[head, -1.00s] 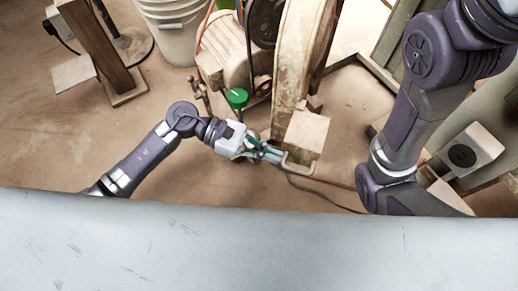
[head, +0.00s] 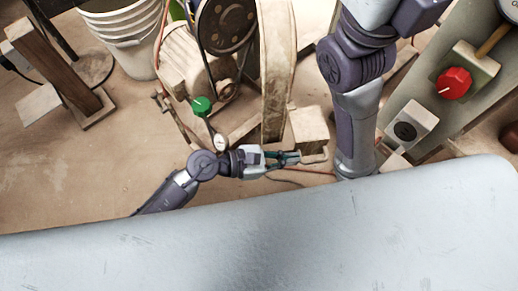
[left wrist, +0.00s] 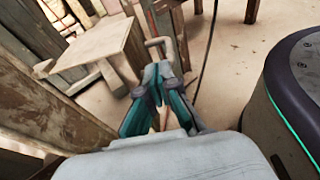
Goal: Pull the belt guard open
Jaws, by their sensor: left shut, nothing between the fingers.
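The tall, worn beige cover (head: 278,70), which looks like the belt guard, stands beside a dark pulley wheel (head: 228,22). A beige block (head: 308,128) with a bent bar handle (head: 316,159) is at its lower right. My left gripper (head: 295,158) points at the handle. Its teal fingers are shut with nothing between them, and they overlap the handle's near side; I cannot tell whether they touch. In the left wrist view the fingers (left wrist: 160,100) are just below the handle (left wrist: 158,42). My right arm shows, but its gripper does not.
A green knob (head: 201,105) and a small gauge (head: 220,141) stand close above my left gripper. A white bucket (head: 130,45) and a wooden post (head: 55,65) are at left. A panel with a red knob (head: 454,83) is at right.

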